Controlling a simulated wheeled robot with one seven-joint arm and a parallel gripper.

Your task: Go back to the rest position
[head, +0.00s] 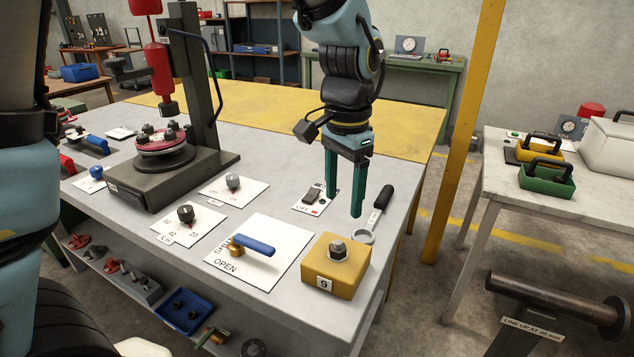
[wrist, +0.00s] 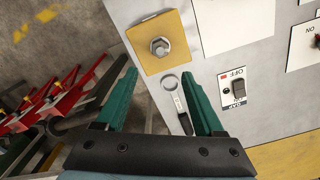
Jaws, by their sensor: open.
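My gripper (head: 345,187) hangs above the right part of the grey workbench (head: 190,235), its two green fingers pointing down and apart with nothing between them. In the wrist view the open fingers (wrist: 160,100) also show. Below and beside the gripper lies a ring-ended wrench with a black handle (head: 376,212); the wrench (wrist: 174,90) shows flat on the bench in the wrist view. A yellow block marked 9 (head: 328,278) with a hex bolt (head: 338,250) on top sits at the bench's near right corner.
A blue-handled valve (head: 252,245) on a white card, a switch card (head: 312,198) and knob cards stand on the bench. A press with a flanged spool (head: 162,138) is at the left. A yellow post (head: 464,130) rises beyond the right bench edge. A white table (head: 495,172) stands at right.

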